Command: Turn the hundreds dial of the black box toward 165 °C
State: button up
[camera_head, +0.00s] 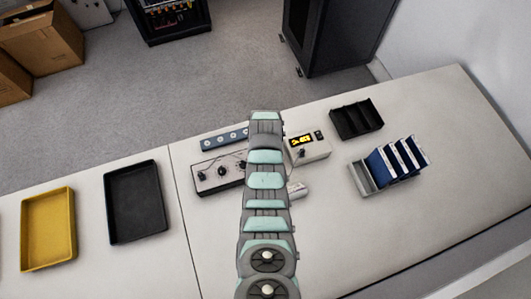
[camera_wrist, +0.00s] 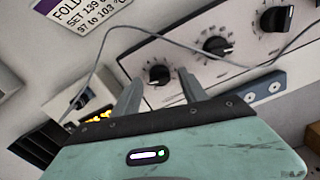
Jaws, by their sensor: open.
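The black box (camera_head: 218,180) has a pale panel with black dials and stands on the table, its right part hidden by my arm in the head view. In the wrist view its panel (camera_wrist: 188,68) slants across the top with three dials: a near one (camera_wrist: 160,76), a middle one (camera_wrist: 217,46) and a far one (camera_wrist: 277,19). Their labels are not readable, so I cannot tell which is hundreds. My gripper (camera_wrist: 159,84) is open. Its fingers stand on either side of the near dial in this view; contact cannot be told. The head view hides the gripper behind my arm.
A cable (camera_wrist: 180,43) crosses the panel. A white device (camera_head: 308,150) with a yellow display is right of the box; a blue socket strip (camera_head: 225,139) lies behind it. Black (camera_head: 137,203) and yellow (camera_head: 48,230) trays are left; a black bin (camera_head: 356,119) and blue-and-white rack (camera_head: 398,160) right.

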jog(key=shift+f, duration=0.1)
grip_shut()
dwell(0.6)
